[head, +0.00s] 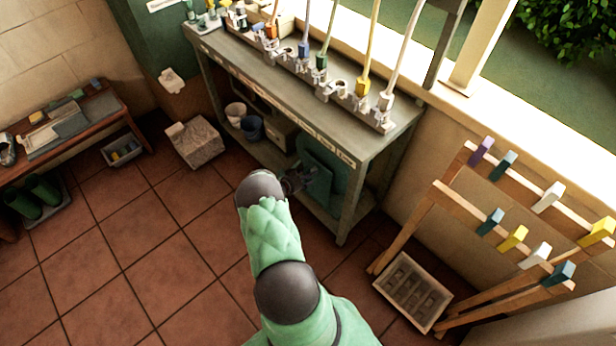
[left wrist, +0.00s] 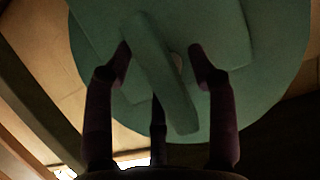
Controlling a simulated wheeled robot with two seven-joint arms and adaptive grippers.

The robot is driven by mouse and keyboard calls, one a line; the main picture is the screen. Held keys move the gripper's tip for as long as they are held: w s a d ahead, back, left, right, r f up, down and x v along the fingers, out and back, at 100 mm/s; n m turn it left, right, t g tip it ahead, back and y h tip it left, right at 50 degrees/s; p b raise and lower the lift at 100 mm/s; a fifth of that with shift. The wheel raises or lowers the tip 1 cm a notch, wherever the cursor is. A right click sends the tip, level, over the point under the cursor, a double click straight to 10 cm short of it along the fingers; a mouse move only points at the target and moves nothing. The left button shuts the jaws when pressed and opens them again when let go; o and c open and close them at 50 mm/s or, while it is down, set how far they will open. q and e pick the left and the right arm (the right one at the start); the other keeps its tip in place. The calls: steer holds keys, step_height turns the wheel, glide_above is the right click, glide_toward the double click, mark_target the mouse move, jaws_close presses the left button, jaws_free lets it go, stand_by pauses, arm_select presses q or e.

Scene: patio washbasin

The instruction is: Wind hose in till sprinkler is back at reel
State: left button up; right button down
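In the left wrist view a green round disc (left wrist: 270,80), which looks like the reel's face, fills the upper middle. A slanted green bar (left wrist: 160,75), like a crank, crosses it. My left gripper (left wrist: 160,52) has its fingers spread on either side of the bar. The left fingertip is close to the bar, and a gap shows at the right one; contact is unclear. In the head view my left gripper (head: 298,180) is beside the green reel (head: 325,175) under the bench, partly hidden by my arm. I cannot identify the hose or sprinkler. My right gripper is out of view.
The grey bench (head: 290,95) carries a rack with several coloured fittings. Pots (head: 251,128) stand on its lower shelf. A wooden rack (head: 500,215) with coloured blocks and a crate (head: 412,290) are at right. A box (head: 195,141) stands on the floor left; tiles before it are clear.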

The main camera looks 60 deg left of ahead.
arm_select(q)
steer(key=v, duration=1.2)
steer(key=shift+d+f, duration=0.1)
steer(key=shift+d, duration=0.05)
stand_by(0.4)
steer(key=w+d+f+g+h, duration=0.1)
steer(key=w+d+g+h, duration=0.2)
steer(key=d, duration=0.6)
steer(key=w+d+f+n+g+h+p, duration=0.1)
steer(key=w+d+h, duration=0.3)
steer(key=d, duration=0.5)
steer(key=w+d+f+g+h, duration=0.1)
steer(key=w+d+g+h, duration=0.2)
steer(key=d, duration=0.6)
steer(key=s+d+r+g+y+p, duration=0.1)
steer(key=s+d+r+g, duration=0.1)
steer(key=d+r, duration=0.3)
steer(key=s+d+r+g+y+p, duration=0.1)
steer(key=d+r, duration=0.5)
steer(key=d, duration=0.7)
steer(key=s+d+r+m+g, duration=0.1)
steer(key=d+r, duration=0.4)
steer(key=d, duration=0.5)
steer(key=shift+s+r+g+y+p, duration=0.2)
steer(key=shift+s+g+y+p, duration=0.2)
steer(key=shift+s+g, duration=0.6)
steer(key=shift+s+d, duration=0.1)
steer(key=shift+s, duration=0.05)
